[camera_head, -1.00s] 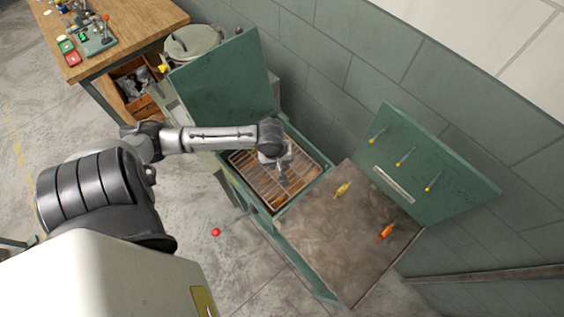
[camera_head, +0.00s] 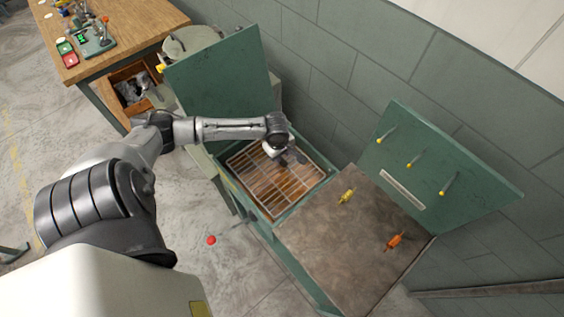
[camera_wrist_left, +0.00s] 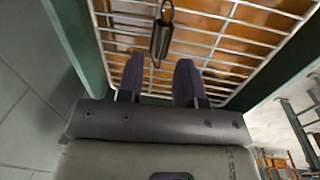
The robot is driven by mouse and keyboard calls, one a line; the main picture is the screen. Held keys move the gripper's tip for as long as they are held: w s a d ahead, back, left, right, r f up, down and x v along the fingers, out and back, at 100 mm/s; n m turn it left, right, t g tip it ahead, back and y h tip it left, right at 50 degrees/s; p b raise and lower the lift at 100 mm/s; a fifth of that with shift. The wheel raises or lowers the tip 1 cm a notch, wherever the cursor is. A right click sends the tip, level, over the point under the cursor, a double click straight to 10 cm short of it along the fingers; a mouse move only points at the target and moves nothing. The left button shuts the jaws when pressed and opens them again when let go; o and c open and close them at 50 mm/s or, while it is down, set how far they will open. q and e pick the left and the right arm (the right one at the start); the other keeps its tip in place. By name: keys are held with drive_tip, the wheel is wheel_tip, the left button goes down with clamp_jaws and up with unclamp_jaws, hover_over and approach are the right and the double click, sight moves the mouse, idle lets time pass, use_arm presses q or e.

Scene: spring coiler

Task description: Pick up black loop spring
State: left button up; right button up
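The black loop spring (camera_wrist_left: 162,38) shows in the left wrist view as a dark coil body with a thin loop at its upper end. It lies on the wire rack (camera_wrist_left: 225,40), just beyond my fingertips and roughly in line with the gap between them. My left gripper (camera_wrist_left: 158,68) is open, with two dark fingers apart and nothing between them. In the head view my left gripper (camera_head: 298,157) is over the back part of the rack (camera_head: 262,190); I cannot make out the spring there. My right gripper is in neither view.
Green walls border the rack, and a raised green lid (camera_head: 222,85) stands behind it. To the right is a brown worktop (camera_head: 340,235) with a yellow spring (camera_head: 346,196) and an orange spring (camera_head: 394,241). A pegged green panel (camera_head: 440,165) stands behind the worktop.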

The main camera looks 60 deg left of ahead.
sight(282, 160)
use_arm(q)
drive_tip(key=shift+w+a+f+b, duration=0.15)
drive_tip(key=shift+f+b, duration=0.1)
drive_tip(key=shift+f, duration=1.15)
drive_tip(key=shift+w+f+b, duration=0.1)
drive_tip(key=shift+f+b, duration=0.15)
drive_tip(key=shift+f, duration=1.1)
drive_tip(key=shift+c, duration=0.3)
clamp_jaws()
drive_tip(key=shift+r, duration=0.1)
